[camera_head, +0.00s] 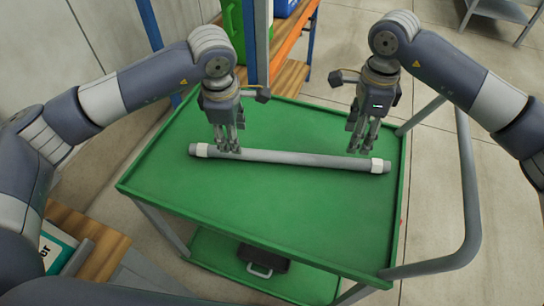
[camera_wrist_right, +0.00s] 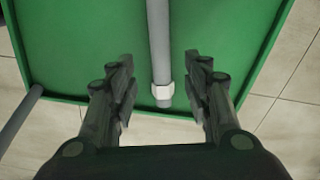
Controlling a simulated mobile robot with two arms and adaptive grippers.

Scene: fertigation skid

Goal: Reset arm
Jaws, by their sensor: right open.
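A grey pipe (camera_head: 290,158) with white collars near both ends lies across the top of a green cart (camera_head: 180,185). My left gripper (camera_head: 227,150) points down at the pipe's left part; whether its fingers are apart or touch the pipe is unclear. My right gripper (camera_head: 362,150) points down just behind the pipe's right part. In the right wrist view its open fingers (camera_wrist_right: 162,92) stand on either side of the pipe (camera_wrist_right: 158,40) near its end, with clear gaps to the white collar (camera_wrist_right: 165,92). The right gripper holds nothing.
The cart has a raised rim and a grey push handle (camera_head: 470,190) at the right. A black case (camera_head: 263,261) sits on its lower shelf. A wooden shelf (camera_head: 290,75) with a green container (camera_head: 233,30) stands behind. The front of the cart top is clear.

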